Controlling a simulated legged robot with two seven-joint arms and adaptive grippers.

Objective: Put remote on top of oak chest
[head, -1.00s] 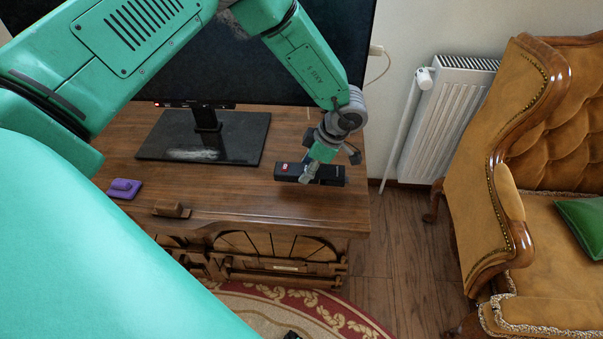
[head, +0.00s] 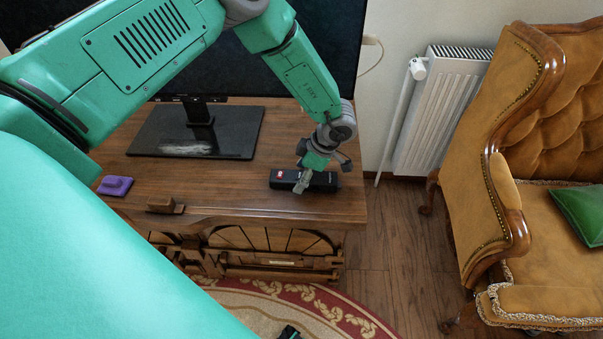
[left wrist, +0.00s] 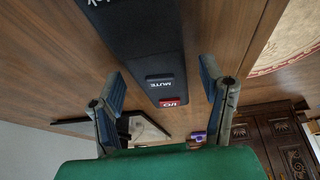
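The black remote (head: 322,182) with a red button lies on the brown wooden chest-like stand (head: 235,196), near its right end. My left gripper (head: 320,170) is right above it. In the left wrist view the remote (left wrist: 145,45) shows its red button and MUTE key, and the two fingers of my left gripper (left wrist: 164,85) stand apart on either side, with a gap to each side of the remote. I cannot tell whether this stand is the oak chest. A dark carved wooden cabinet (left wrist: 290,150) also shows in the left wrist view. My right gripper is not clearly seen.
A large screen on a black base (head: 225,135) stands behind. A purple object (head: 115,186) and a small brown block (head: 163,205) lie at the left. A radiator (head: 435,115) and tan armchair (head: 480,150) are at the right. A patterned rug (head: 330,312) lies in front.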

